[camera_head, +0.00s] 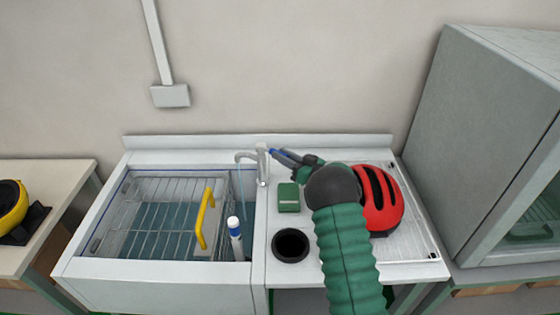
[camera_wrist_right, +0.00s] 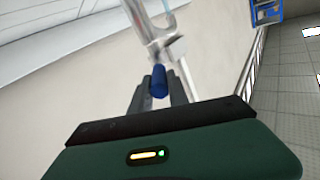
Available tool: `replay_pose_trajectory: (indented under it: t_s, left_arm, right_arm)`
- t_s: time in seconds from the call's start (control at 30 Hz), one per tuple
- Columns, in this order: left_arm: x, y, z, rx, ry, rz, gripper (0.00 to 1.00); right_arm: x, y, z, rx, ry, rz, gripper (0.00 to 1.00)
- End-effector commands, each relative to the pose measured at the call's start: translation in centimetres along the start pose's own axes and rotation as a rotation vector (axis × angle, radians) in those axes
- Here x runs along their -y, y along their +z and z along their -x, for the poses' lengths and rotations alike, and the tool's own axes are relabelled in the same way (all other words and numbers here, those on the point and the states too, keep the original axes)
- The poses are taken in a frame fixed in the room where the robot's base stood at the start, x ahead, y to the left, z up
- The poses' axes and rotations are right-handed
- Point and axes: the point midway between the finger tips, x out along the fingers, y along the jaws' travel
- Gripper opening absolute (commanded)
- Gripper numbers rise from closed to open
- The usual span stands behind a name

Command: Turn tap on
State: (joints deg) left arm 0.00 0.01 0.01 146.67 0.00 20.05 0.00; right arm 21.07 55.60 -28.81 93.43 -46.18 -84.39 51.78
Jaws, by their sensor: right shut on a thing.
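The metal tap (camera_head: 262,166) stands at the back of the sink unit, its spout curving left over the basin. A thin bluish streak below the spout looks like running water. My right gripper (camera_head: 283,155) reaches in from the right, its fingertips at the top of the tap. In the right wrist view the tap (camera_wrist_right: 160,32) rises just beyond the fingers. There my right gripper (camera_wrist_right: 158,88) is shut on a blue cylindrical piece (camera_wrist_right: 160,78), which looks like the tap's handle. The fingers hide part of it. My left gripper is not in view.
A grey cabinet (camera_head: 470,120) stands far right.

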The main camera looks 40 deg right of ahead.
Motion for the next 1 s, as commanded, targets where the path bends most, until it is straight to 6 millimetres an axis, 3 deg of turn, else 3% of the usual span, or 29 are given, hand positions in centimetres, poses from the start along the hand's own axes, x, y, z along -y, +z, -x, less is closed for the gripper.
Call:
replay_pose_trajectory:
  t_s: [0.67,0.7,0.8,0.87,1.0]
  left_arm:
    - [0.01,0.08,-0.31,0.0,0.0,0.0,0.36]
    - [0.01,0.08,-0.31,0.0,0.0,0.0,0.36]
    - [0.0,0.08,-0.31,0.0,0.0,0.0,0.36]
    - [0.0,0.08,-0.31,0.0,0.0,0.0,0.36]
    - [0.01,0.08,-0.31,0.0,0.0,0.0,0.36]
  right_arm:
    - [-0.6,-0.26,-0.31,0.009,-0.068,0.0,0.0]
    - [-0.59,-0.26,-0.32,0.009,-0.068,0.0,0.23]
    - [-0.6,-0.22,-0.28,0.01,-0.068,0.0,0.36]
    - [-0.62,-0.19,-0.24,0.01,-0.068,-0.001,0.42]
    - [-0.62,-0.21,-0.11,0.01,-0.067,0.0,0.42]
